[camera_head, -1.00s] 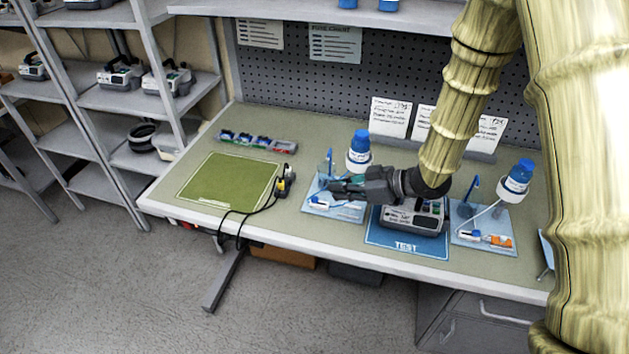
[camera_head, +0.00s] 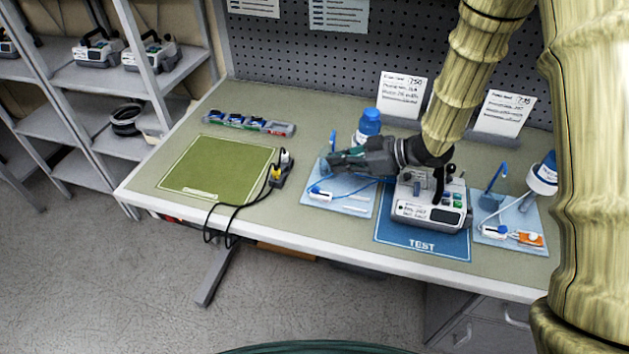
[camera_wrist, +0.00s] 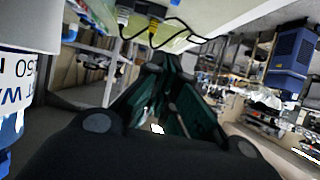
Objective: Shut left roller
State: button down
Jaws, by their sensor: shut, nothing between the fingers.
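The left roller clamp (camera_head: 320,193), a small white body with a blue wheel, lies at the front left of the left light-blue mat (camera_head: 352,207). A thin blue tube runs from it. My gripper (camera_head: 332,163) is shut and empty above the back left of that mat, apart from the clamp and pointing left. In the wrist view my gripper (camera_wrist: 155,70) shows its green fingers together. The left bottle (camera_head: 369,127), white with a blue top, stands behind my gripper, which partly hides it. The wrist view does not show the roller clamp.
The pump (camera_head: 432,205) sits on the blue TEST mat (camera_head: 400,236) right of the left mat. A right mat (camera_head: 510,243) holds another roller clamp (camera_head: 495,232) and bottle. A green mat (camera_head: 217,168) and power strip with cables (camera_head: 280,170) lie left.

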jog(key=shift+w+f, duration=0.1)
jog(key=shift+f, duration=0.15)
jog(key=shift+a, duration=0.1)
jog(key=p, duration=0.3)
send_over(316, 190)
jog(key=w+a, duration=0.2)
notch_tip(316, 190, down, 4)
jog(key=shift+s+d+f+p, duration=0.25)
jog(key=shift+d+f+p, duration=0.05)
jog(key=shift+f+p, duration=0.25)
jog(key=shift+s+d+f+p, duration=0.2)
jog(key=shift+d+f+p, duration=0.05)
jog(key=shift+f+p, duration=0.25)
jog(key=shift+s+d+f, duration=0.1)
jog(key=shift+d+f, duration=0.2)
jog(key=shift+f, duration=0.2)
jog(key=shift+d, duration=0.2)
